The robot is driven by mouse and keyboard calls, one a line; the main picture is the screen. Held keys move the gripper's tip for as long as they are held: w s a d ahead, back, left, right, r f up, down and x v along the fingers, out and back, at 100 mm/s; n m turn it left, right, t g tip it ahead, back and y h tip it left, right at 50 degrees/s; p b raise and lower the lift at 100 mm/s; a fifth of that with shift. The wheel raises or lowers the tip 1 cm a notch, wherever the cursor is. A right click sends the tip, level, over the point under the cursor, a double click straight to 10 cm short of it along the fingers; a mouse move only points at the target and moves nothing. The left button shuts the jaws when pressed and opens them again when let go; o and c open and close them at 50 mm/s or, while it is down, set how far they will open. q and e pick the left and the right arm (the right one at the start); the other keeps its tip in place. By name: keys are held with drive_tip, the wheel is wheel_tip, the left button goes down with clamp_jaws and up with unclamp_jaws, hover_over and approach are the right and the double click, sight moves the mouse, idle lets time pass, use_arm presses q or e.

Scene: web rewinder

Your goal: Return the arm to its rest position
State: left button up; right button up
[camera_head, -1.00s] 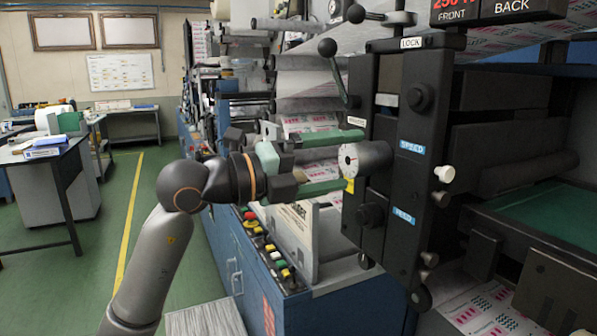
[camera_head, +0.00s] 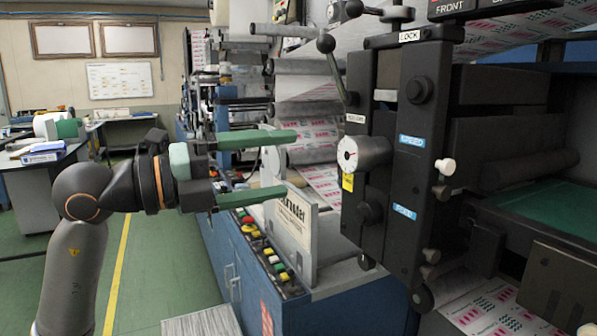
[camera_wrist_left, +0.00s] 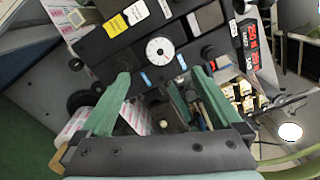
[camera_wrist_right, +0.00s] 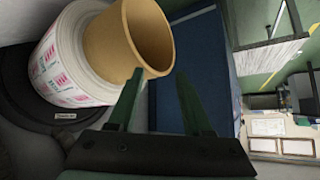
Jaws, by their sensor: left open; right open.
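My left gripper (camera_head: 262,168) is open and empty in the head view, with its green fingers pointing right toward the machine's dark control panel (camera_head: 425,150). A clear gap lies between the fingertips and the silver dial (camera_head: 365,154) on that panel. In the left wrist view the open fingers (camera_wrist_left: 155,100) frame the panel, with the white dial face (camera_wrist_left: 160,50) beyond them. My right gripper is outside the head view. In the right wrist view its fingers (camera_wrist_right: 160,100) are open, near a cardboard core (camera_wrist_right: 148,35) in a printed roll (camera_wrist_right: 70,60); contact cannot be told.
The blue machine cabinet (camera_head: 235,265) with coloured push buttons stands below and right of my left gripper. A lever with a black knob (camera_head: 326,43) rises above the panel. A table (camera_head: 45,170) stands at the left. Green floor (camera_head: 160,250) with a yellow line is open between.

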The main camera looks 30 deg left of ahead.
drive_tip(key=shift+d, duration=0.1)
